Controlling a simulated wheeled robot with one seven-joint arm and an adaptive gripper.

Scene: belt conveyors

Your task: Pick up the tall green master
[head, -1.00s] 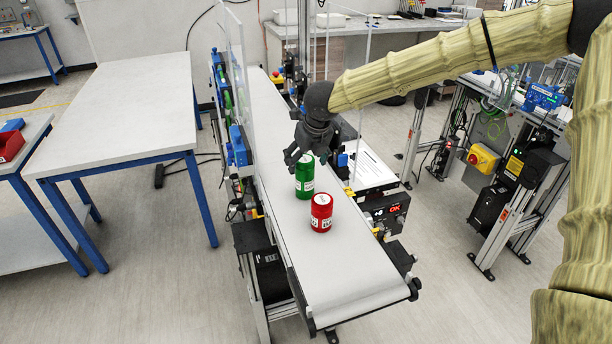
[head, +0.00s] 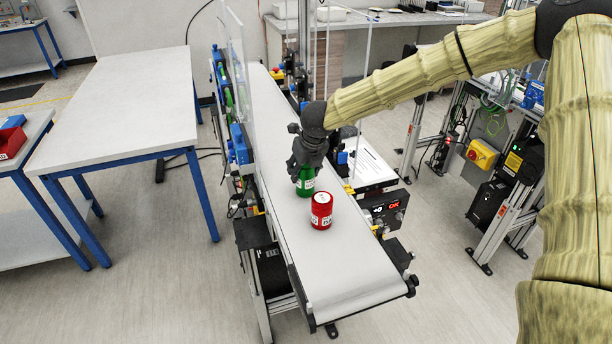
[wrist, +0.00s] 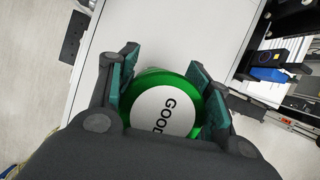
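The tall green master (head: 305,188) is a green cylinder standing upright on the white conveyor belt (head: 335,268). Its white top, marked "GOOD", faces the camera in the wrist view (wrist: 165,110). My gripper (head: 304,172) is over it from above and hides its upper part in the head view. In the wrist view my gripper (wrist: 163,82) has its fingers apart, one on each side of the can. The right fingers look very near its rim; I cannot tell whether they touch it.
A red can (head: 321,211) stands on the belt just in front of the green one. A display box reading "OK" (head: 386,208) is at the belt's right side. A clear panel (head: 235,75) rises along the left side. The belt's near end is clear.

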